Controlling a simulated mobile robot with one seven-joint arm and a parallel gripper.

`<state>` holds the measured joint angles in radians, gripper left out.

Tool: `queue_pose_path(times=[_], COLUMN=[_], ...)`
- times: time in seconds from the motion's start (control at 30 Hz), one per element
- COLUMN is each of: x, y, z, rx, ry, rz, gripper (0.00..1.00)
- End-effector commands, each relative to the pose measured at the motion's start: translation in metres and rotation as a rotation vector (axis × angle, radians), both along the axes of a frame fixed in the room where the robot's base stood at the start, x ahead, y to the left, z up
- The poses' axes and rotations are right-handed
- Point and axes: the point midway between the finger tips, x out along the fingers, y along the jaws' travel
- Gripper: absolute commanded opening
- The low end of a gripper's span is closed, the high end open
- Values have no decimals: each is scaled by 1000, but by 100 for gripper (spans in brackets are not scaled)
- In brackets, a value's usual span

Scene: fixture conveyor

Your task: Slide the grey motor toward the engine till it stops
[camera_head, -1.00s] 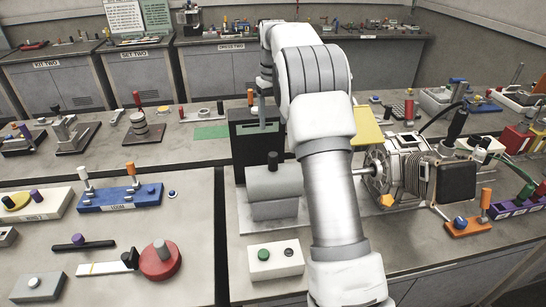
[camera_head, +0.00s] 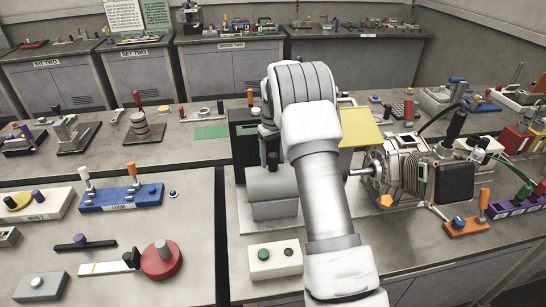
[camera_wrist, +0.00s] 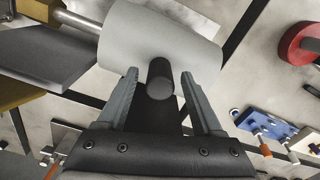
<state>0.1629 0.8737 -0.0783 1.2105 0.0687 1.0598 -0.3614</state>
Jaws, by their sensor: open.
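The grey motor (camera_head: 262,186) is a smooth cylinder on a block, left of my arm in the head view, with a dark upright post (camera_head: 272,160) on top. The engine (camera_head: 408,170) stands to its right, with a metal shaft (camera_head: 360,172) on its left side. My arm hides the space between them. In the wrist view, my gripper (camera_wrist: 158,76) is open, with its fingers on either side of the dark post (camera_wrist: 160,80). Gaps show between the post and both fingers. The motor body (camera_wrist: 150,45) lies just beyond the fingertips. The head view hides the fingers.
A dark upright block (camera_head: 243,135) stands behind the motor, and a yellow plate (camera_head: 361,127) behind my arm. A white box with green and black buttons (camera_head: 275,260) sits in front of the motor. An orange block (camera_head: 466,227) lies in front of the engine.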

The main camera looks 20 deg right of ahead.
Motion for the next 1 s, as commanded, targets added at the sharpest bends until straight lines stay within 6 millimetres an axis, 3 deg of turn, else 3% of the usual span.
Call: queue_pose_path(times=[0.1,0.47,1.0], x=[0,0,0], y=[0,0,0], z=[0,1,1], rx=[0,0,0], ry=[0,0,0], rz=[0,0,0], gripper=[64,0,0])
